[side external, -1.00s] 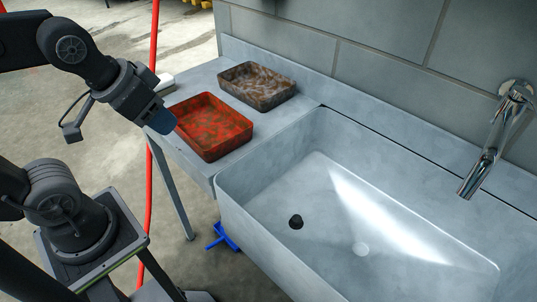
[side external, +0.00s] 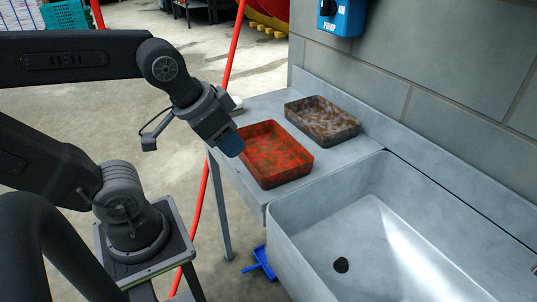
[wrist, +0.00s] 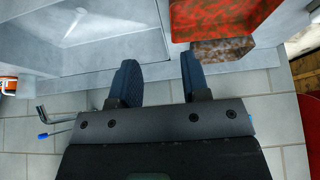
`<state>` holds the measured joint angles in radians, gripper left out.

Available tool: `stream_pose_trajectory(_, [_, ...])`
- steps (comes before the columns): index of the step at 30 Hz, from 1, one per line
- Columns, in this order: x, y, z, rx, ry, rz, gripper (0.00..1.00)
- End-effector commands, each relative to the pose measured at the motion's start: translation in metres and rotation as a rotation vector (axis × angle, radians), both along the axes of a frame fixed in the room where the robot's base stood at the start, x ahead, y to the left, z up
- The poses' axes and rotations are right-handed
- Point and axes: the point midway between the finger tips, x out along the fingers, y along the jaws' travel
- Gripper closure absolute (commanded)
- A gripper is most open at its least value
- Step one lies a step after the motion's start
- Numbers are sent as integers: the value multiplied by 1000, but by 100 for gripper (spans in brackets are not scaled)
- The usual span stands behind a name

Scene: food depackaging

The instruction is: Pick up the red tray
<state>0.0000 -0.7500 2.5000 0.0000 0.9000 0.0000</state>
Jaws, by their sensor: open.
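The red tray (side external: 273,157), shallow and rectangular with a mottled red and brown inside, lies on the grey counter left of the sink. In the wrist view part of the red tray (wrist: 218,20) shows at the top, cut off by the frame edge. My gripper (side external: 230,144) is at the tray's left end in the side view, and partly overlaps that corner. I cannot tell its exact height there. In the wrist view my gripper (wrist: 160,82) has its two blue fingers spread with nothing between them; the tray is beyond and right of them.
A brown mottled tray (side external: 322,121) lies behind the red one on the counter (side external: 330,163). The sink (side external: 400,215) is to the right, and a wall (side external: 440,75) runs behind. A blue object (side external: 259,264) lies below.

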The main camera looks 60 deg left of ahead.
Motion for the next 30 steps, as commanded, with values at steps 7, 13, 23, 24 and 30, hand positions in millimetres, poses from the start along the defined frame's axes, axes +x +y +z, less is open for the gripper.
stream_pose_trajectory(7, [0,0,0,0,0,0,67])
stream_pose_trajectory(13, [1,1,0,12,5,-14,67])
stream_pose_trajectory(23, [36,23,-13,417,248,-614,67])
stream_pose_trajectory(24, [42,28,-15,476,293,-722,67])
stream_pose_trajectory(30, [69,46,-29,683,503,-1199,67])
